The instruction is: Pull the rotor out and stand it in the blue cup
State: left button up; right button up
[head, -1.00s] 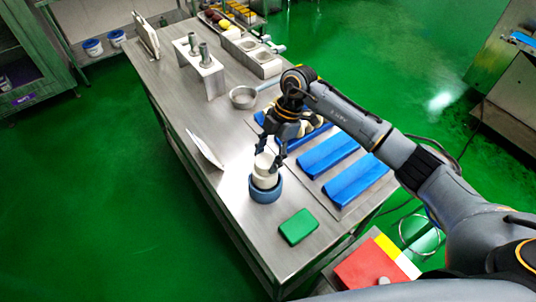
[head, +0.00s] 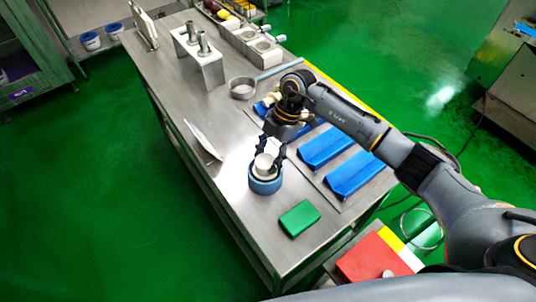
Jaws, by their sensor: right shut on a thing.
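The white rotor (head: 263,166) is upright inside the round blue cup (head: 266,186), with only its top part showing above the rim. My right gripper (head: 271,157) is above the cup and shut on the rotor, with its dark fingers at the rotor's upper sides. The cup stands on the steel table (head: 235,215) near its front end. The rotor's lower part is hidden by the cup wall. My left gripper is not in view.
A green block (head: 299,218) lies to the right of the cup. Blue trays (head: 352,176) lie to the right, under my arm. A pan (head: 243,88), a metal stand (head: 212,72) and a white sheet-like thing (head: 203,140) are farther back. The table left of the cup is clear.

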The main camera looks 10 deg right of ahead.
jog(key=o, duration=1.5)
jog(key=shift+o, duration=0.6)
jog(key=shift+o, duration=0.6)
jog(key=shift+r, duration=0.15)
jog(key=p+v, duration=0.5)
jog(key=v, duration=0.2)
jog(key=shift+d, duration=0.15)
jog(key=shift+s, duration=0.1)
